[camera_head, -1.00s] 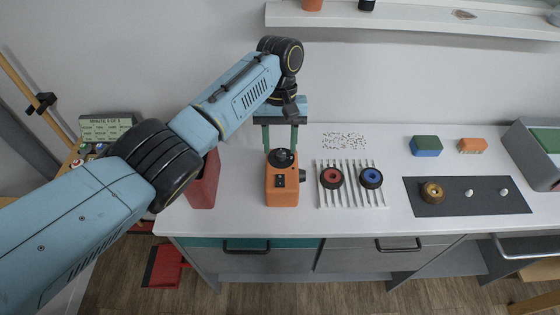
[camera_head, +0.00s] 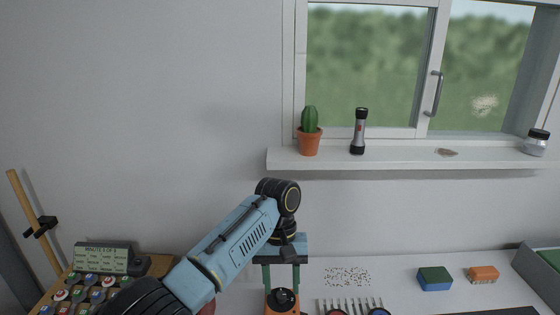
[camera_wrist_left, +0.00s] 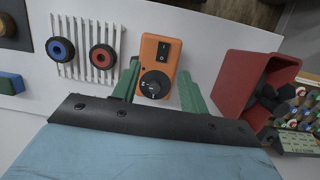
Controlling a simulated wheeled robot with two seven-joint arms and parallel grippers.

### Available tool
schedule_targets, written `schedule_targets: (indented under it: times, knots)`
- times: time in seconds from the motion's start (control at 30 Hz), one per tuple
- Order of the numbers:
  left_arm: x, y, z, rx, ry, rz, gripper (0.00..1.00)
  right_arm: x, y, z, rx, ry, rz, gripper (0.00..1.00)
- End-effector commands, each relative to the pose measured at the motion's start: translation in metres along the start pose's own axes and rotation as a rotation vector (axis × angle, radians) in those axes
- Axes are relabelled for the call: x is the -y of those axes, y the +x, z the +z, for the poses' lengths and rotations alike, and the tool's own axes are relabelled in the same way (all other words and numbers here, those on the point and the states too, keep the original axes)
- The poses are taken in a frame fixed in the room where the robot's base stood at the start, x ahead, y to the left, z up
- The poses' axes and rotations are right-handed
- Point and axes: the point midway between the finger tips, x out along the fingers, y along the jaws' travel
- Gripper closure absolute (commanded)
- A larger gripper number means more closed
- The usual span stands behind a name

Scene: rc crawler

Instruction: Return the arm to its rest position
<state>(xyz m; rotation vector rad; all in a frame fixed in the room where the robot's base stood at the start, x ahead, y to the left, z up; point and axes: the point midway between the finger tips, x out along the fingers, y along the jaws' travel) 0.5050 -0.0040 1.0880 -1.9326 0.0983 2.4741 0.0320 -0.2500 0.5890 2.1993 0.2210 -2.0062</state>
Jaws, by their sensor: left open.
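My left arm comes in from the left in the head view. Its gripper (camera_head: 282,276) points down over the counter, with its two green fingers apart and nothing held between them. An orange box (camera_head: 283,305) with a black dial stands just below the fingers, partly cut off by the bottom edge. In the left wrist view the open gripper (camera_wrist_left: 160,90) has the orange box (camera_wrist_left: 164,54) showing between its fingers, with a black dial and a rocker switch. I cannot tell whether a finger touches it. My right gripper is not in view.
A red bin (camera_wrist_left: 245,82) stands close beside the box. A white rack (camera_wrist_left: 85,50) holds a blue-centred and a red-centred wheel. A shelf (camera_head: 400,158) with a cactus (camera_head: 310,130) and flashlight (camera_head: 358,130) is above. Green-blue (camera_head: 434,278) and orange (camera_head: 483,274) blocks lie right.

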Motion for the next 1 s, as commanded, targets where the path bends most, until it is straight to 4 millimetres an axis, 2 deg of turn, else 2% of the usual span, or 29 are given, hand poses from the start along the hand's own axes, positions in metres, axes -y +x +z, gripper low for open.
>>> schedule_targets:
  times: [0.03, 0.2, 0.37, 0.5, 0.73, 0.9, 1.0]
  knots:
    - [0.0, 0.02, 0.005, -0.002, 0.025, 0.026, 0.56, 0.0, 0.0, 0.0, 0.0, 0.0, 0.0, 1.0]
    - [0.005, 0.077, 0.024, -0.062, 0.105, 0.122, 0.56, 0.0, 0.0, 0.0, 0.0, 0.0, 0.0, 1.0]
    - [0.021, 0.117, 0.047, -0.134, 0.139, 0.184, 0.56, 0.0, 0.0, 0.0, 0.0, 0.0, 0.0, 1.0]
    - [0.044, 0.147, 0.073, -0.207, 0.144, 0.213, 0.56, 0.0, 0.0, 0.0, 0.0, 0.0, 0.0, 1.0]
    - [0.102, 0.181, 0.134, -0.345, 0.124, 0.188, 0.56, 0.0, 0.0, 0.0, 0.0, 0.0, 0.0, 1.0]
    - [0.144, 0.186, 0.181, -0.43, 0.114, 0.117, 0.56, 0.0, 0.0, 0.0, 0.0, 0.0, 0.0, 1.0]
    - [0.162, 0.183, 0.201, -0.462, 0.114, 0.078, 0.56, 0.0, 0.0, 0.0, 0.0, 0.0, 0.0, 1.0]
